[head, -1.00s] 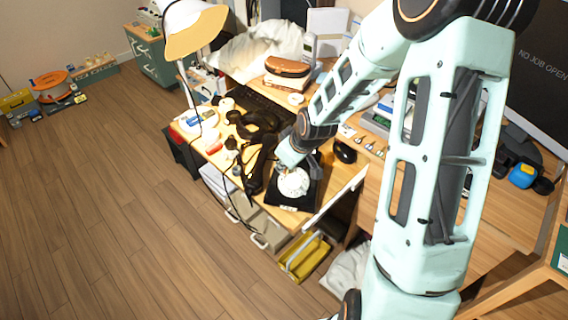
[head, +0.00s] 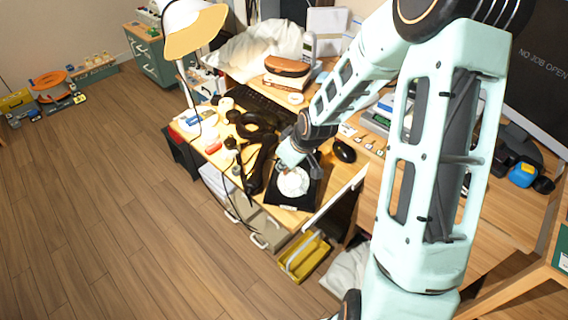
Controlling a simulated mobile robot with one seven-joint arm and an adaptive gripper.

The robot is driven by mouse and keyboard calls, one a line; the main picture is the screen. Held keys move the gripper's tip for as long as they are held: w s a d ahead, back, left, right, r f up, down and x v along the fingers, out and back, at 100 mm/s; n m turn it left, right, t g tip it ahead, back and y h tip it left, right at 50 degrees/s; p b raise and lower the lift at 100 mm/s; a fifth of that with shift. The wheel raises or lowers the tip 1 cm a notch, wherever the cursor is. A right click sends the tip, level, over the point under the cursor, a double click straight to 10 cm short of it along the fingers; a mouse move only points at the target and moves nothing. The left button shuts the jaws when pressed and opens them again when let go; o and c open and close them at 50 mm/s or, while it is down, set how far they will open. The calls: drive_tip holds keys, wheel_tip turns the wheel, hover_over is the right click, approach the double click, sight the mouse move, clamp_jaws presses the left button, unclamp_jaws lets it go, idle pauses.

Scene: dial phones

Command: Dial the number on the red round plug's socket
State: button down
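A black dial phone base (head: 299,202) with a round white dial (head: 293,183) sits near the front edge of the wooden desk. My gripper (head: 287,167) is right above the far side of the dial, pointing down. Its fingers are small and partly hidden by my wrist, so I cannot tell whether they are open or touching the dial. A black handset (head: 262,163) lies left of the phone. A small red object (head: 213,147) is at the desk's left edge; I cannot tell whether it is the red round plug. No socket number is readable.
A black mouse (head: 344,151) lies right of the phone, and a keyboard (head: 262,106) behind. A lamp (head: 193,32) stands at the left. A yellow tray (head: 305,257) is below the desk's front.

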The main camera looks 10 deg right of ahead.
drive_tip(key=shift+w+d+r+p, duration=0.2)
drive_tip(key=shift+d+p, duration=0.1)
drive_tip(key=shift+d, duration=0.15)
drive_tip(key=shift+d+r+p, duration=0.15)
drive_tip(key=shift+d+p, duration=0.35)
drive_tip(key=shift+d, duration=0.25)
drive_tip(key=shift+s+d+p, duration=0.1)
drive_tip(key=shift+d+p, duration=0.25)
drive_tip(key=shift+d, duration=0.1)
drive_tip(key=shift+s+d, duration=0.1)
drive_tip(key=shift+d, duration=0.05)
